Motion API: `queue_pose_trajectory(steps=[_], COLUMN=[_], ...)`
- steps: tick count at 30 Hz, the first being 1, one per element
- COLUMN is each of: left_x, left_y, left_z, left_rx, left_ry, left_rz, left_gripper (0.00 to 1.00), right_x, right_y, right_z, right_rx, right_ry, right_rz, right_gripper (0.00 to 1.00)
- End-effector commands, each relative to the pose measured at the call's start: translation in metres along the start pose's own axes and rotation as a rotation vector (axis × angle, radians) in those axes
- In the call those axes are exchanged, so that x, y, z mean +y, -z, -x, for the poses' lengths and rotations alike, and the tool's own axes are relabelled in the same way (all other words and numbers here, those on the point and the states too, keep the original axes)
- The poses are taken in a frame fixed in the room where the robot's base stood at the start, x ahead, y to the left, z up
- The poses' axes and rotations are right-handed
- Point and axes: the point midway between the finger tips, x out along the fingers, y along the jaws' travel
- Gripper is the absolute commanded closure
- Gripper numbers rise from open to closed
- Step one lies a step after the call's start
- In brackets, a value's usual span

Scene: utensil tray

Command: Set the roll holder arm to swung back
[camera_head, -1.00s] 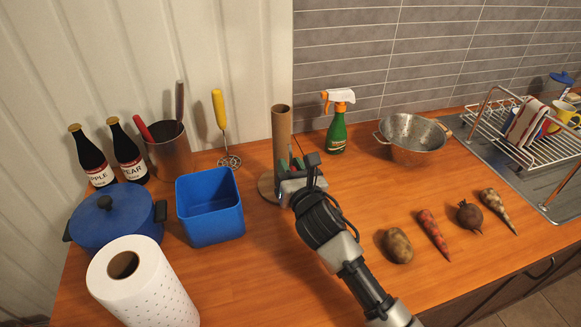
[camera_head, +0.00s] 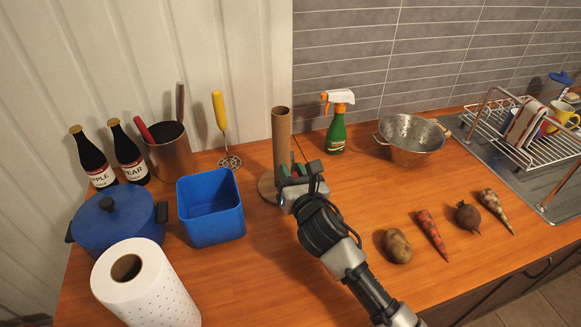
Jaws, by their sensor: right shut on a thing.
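The roll holder stands at the back middle of the counter, with a bare brown cardboard tube (camera_head: 282,138) upright on its round wooden base (camera_head: 267,187). A thin dark rod, which looks like the holder arm (camera_head: 298,148), shows just right of the tube and runs down behind my gripper. My right gripper (camera_head: 297,178) is at the lower right side of the tube, shut on the holder arm. The fingers hide the place where they grip it and part of the base. My left gripper is out of view.
A blue square bin (camera_head: 211,222) stands close left of the holder, and a paper towel roll (camera_head: 147,290) stands at the front left. A green spray bottle (camera_head: 337,133) and a colander (camera_head: 411,140) are behind to the right. Vegetables (camera_head: 432,234) lie at the right front.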

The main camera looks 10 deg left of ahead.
Motion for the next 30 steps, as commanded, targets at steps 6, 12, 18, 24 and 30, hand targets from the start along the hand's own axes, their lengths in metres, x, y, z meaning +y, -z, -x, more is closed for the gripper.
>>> queue_pose_trajectory(steps=[6, 12, 18, 24, 30], left_x=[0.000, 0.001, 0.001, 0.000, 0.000], left_y=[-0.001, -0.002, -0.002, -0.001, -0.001], left_z=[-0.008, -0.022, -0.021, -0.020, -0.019], left_rx=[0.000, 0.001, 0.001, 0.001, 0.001], left_ry=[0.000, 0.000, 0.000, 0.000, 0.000], left_rz=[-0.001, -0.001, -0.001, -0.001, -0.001], left_gripper=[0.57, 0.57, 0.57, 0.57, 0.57], right_x=[0.000, 0.000, 0.000, 0.000, 0.000], right_y=[0.011, 0.012, 0.015, 0.018, 0.020], right_z=[0.017, 0.029, 0.040, 0.046, 0.049], right_rx=[-0.014, -0.123, -0.117, -0.117, -0.117], right_ry=[-0.003, -0.021, -0.020, -0.019, -0.020], right_rz=[-0.001, 0.007, 0.004, 0.004, 0.005], right_gripper=[1.00, 1.00, 1.00, 1.00, 1.00])
